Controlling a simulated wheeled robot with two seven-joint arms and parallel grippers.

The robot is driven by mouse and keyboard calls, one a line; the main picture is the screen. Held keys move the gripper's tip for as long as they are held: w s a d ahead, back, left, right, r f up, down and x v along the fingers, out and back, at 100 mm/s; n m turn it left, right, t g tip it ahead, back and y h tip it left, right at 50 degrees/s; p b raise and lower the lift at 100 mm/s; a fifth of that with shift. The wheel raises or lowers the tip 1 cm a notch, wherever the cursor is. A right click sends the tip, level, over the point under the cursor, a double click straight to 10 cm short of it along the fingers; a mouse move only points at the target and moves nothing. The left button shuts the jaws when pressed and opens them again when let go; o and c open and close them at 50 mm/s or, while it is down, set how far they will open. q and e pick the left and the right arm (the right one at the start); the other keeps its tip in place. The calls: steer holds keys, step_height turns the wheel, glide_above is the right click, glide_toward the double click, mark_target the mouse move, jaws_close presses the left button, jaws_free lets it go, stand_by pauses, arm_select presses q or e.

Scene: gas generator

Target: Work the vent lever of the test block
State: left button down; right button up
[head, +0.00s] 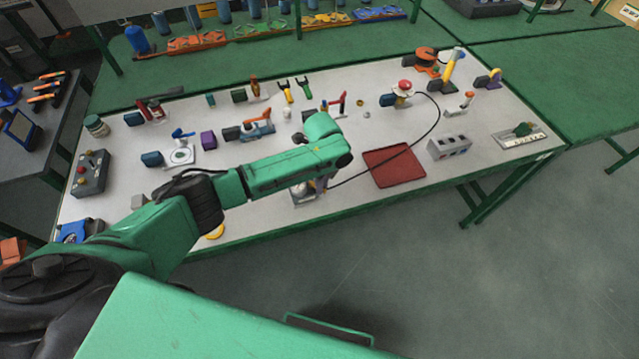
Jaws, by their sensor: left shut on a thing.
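My left arm reaches across the front of the white-topped bench, and its wrist hangs over the front edge area. My left gripper (322,183) points down below the wrist, mostly hidden behind my own green forearm. It is shut on a small part at a grey block (304,196), which stands near the front edge. I take this block for the test block and the part for its vent lever; the arm hides most of both, and the lever's angle cannot be told. My right gripper is not in view.
A red tray (394,166) lies right of the left gripper, and a black cable (432,128) curves past it. A grey socket box (449,147) stands farther right. Several fittings and valves stand behind the arm. A grey button box (90,172) is at the left end.

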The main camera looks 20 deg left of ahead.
arm_select(q)
steer(key=n, duration=0.2)
steer(key=w+n, duration=0.1)
steer(key=n, duration=0.1)
steer(key=n+p, duration=0.1)
steer(key=shift+w+d+n, duration=0.15)
steer(key=shift+w+n, duration=0.2)
steer(key=shift+n, duration=0.05)
steer(key=n, duration=0.1)
steer(key=w+n, duration=0.1)
steer(key=n, duration=0.3)
steer(key=shift+w+a, duration=0.35)
steer(key=shift+n, duration=0.4)
steer(key=c, duration=0.9)
jaws_free()
step_height(320, 180, up, 15)
steer(key=shift+f+b, duration=0.15)
steer(key=shift+b, duration=0.45)
